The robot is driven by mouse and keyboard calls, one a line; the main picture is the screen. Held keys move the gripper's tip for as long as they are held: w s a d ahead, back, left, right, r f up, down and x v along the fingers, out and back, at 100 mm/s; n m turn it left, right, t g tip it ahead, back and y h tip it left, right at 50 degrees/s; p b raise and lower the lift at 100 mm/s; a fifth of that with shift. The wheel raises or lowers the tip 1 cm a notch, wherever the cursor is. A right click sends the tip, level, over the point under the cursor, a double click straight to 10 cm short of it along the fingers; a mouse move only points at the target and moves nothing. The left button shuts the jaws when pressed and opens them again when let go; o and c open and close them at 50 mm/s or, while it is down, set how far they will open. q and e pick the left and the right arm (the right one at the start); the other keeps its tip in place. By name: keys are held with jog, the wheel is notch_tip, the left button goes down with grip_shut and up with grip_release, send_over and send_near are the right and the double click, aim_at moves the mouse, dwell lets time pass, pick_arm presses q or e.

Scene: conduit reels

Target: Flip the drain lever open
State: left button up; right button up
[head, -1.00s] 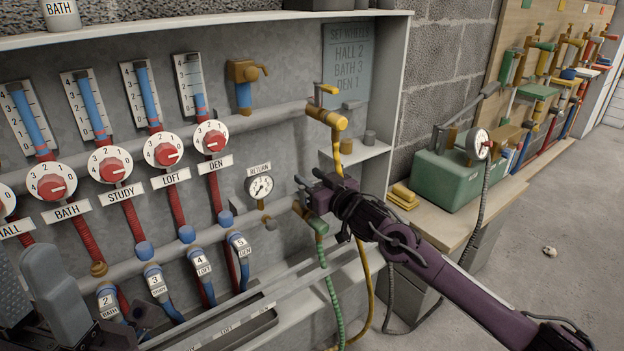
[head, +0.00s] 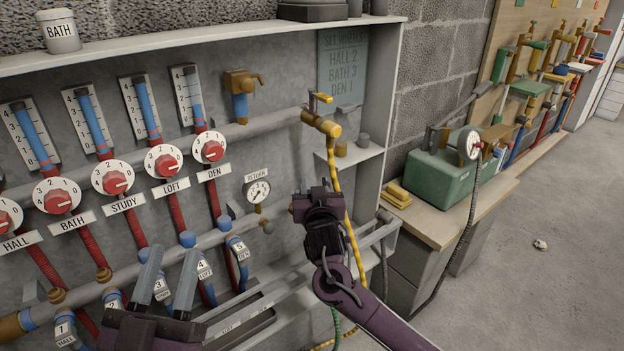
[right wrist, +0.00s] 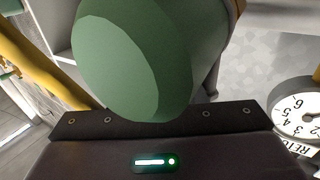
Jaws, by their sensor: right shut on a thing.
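My right gripper (head: 318,207) is at the right end of the lower pipe, below the brass valve with the yellow lever (head: 320,97). It hides the drain valve and its lever in the head view. In the right wrist view, a rounded green part (right wrist: 135,65), which looks like the drain lever's grip, sits right against the dark gripper edge (right wrist: 160,120), and the gripper is shut on it. The lever's angle cannot be seen. My left gripper (head: 172,255) is open and empty at the lower left, in front of the numbered hose ends.
The RETURN gauge (head: 257,191) is left of my right gripper. A yellow hose (head: 352,240) hangs close to its right. Red dials such as DEN (head: 209,148) line the panel. A green pump box (head: 440,178) stands on the bench at right.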

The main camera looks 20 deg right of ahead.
jog(key=m+h, duration=0.1)
jog(key=h, duration=0.1)
jog(key=s+m+g+h+p, duration=0.1)
jog(key=h, duration=0.1)
jog(key=m+g+h, duration=0.1)
jog(key=m+h, duration=0.1)
jog(key=shift+s+a+p, duration=0.1)
jog(key=shift+s+p, duration=0.2)
jog(key=shift+p, duration=0.1)
jog(key=shift+s+m+g+h, duration=0.15)
jog(key=shift+m+g+h, duration=0.45)
jog(key=shift+h, duration=0.1)
pick_arm(q)
notch_tip(320, 180, down, 18)
jog(key=d+g+y, duration=0.1)
jog(key=g+y, duration=0.2)
jog(key=g, duration=0.6)
jog(key=shift+s+r, duration=0.2)
jog(key=shift+s, duration=0.15)
pick_arm(e)
jog(key=shift+s+g+h, duration=0.1)
jog(key=shift+g+h, duration=0.2)
jog(key=shift+h, duration=0.1)
pick_arm(q)
jog(key=shift+d, duration=0.1)
pick_arm(e)
jog(key=shift+m, duration=0.4)
jog(key=o, duration=1)
jog(key=shift+s, duration=0.1)
